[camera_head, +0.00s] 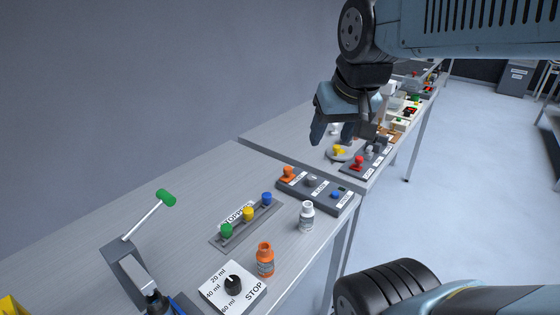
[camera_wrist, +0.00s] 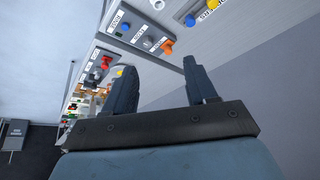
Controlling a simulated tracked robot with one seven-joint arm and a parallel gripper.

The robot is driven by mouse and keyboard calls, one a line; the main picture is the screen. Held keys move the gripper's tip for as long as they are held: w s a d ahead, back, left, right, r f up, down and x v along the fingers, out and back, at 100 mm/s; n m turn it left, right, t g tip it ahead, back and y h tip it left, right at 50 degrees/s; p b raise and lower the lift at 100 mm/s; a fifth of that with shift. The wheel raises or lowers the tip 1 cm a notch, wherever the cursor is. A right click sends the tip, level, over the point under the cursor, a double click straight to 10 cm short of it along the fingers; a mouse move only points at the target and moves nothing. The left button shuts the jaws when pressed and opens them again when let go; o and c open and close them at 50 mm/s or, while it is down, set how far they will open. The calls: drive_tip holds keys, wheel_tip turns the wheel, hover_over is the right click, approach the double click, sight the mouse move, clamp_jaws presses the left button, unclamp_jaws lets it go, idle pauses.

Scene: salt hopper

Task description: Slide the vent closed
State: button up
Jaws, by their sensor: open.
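My gripper (camera_head: 335,133) hangs in the air above the table, its fingers open and empty; in the wrist view the two fingers (camera_wrist: 159,68) stand apart. A dark grey control panel (camera_head: 323,192) lies on the near table. It carries an orange knob (camera_head: 288,173), a grey knob (camera_head: 311,181) and a blue knob (camera_head: 335,195), each beside a white label. The same panel (camera_wrist: 135,38) shows beyond the fingers in the wrist view, with its orange knob (camera_wrist: 167,47).
A grey strip (camera_head: 262,220) holds green, yellow and blue knobs. A white bottle (camera_head: 307,217), an orange bottle (camera_head: 265,260) and a dial plate (camera_head: 250,283) stand nearer. A green-tipped lever (camera_head: 150,219) rises at left. A second panel with a red knob (camera_head: 357,162) lies beyond.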

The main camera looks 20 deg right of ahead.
drive_tip(key=w+f+m+g, duration=0.25)
drive_tip(key=w+m, duration=0.25)
drive_tip(key=w, duration=0.9)
drive_tip(key=m+g, duration=0.3)
drive_tip(key=m, duration=0.2)
approach(288, 168)
wheel_tip(288, 168, down, 9)
drive_tip(key=shift+s+r, duration=0.15)
drive_tip(key=shift+r, duration=0.05)
clamp_jaws()
drive_tip(key=shift+d, duration=0.1)
